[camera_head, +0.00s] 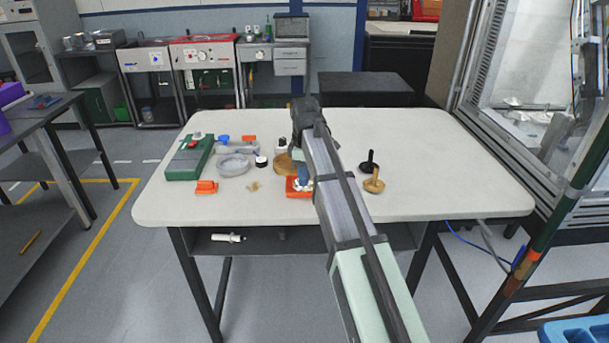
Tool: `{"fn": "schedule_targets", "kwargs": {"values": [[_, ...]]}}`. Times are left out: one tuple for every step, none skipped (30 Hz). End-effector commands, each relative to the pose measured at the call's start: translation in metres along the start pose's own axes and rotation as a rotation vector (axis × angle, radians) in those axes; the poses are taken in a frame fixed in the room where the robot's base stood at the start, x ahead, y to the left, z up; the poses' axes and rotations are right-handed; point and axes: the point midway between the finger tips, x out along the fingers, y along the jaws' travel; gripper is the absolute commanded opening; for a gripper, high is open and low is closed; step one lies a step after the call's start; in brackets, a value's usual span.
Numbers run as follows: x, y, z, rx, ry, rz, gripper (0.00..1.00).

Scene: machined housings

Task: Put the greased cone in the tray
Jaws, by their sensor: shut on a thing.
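My gripper (301,182) is low over a small orange item (294,193) near the table's middle, partly hidden by my arm. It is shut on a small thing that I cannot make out. A black piece (369,164) with a wide base and narrow top stands upright to the right of my arm. A similar tan piece (374,183) stands just in front of it. I cannot tell which piece is the greased cone. A round, shallow grey dish (234,165) lies left of my gripper; I cannot tell whether it is the tray.
A green case (190,158) lies at the table's left. The white table's (450,165) right side and front left are clear.

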Motion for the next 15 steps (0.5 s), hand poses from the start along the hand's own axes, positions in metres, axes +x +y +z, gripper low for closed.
{"fn": "schedule_targets", "kwargs": {"values": [[0.0008,0.0000,0.0000,0.000,0.000,0.000,0.00],[0.0015,-0.0001,0.0000,0.000,0.000,0.000,0.00],[0.0025,-0.0001,0.0000,0.000,0.000,0.000,0.00],[0.0032,-0.0001,0.0000,0.000,0.000,0.000,0.00],[0.0029,0.0000,0.0000,0.000,0.000,0.000,0.19],[0.0027,0.0000,0.0000,0.000,0.000,0.000,0.23],[0.0027,0.0001,0.0000,0.000,0.000,0.000,0.26],[0.0027,0.0001,0.0000,0.000,0.000,0.000,0.29],[0.0027,0.0001,0.0000,0.000,0.000,0.000,0.32],[0.0027,0.0001,0.0000,0.000,0.000,0.000,0.35],[0.0027,0.0001,0.0000,0.000,0.000,0.000,0.38],[0.0027,0.0001,0.0000,0.000,0.000,0.000,0.42],[0.0027,0.0000,0.0000,0.000,0.000,0.000,0.42],[0.0027,0.0000,0.0000,0.000,0.000,0.000,0.42],[0.0027,0.0000,0.0000,0.000,0.000,0.000,0.42]]}}
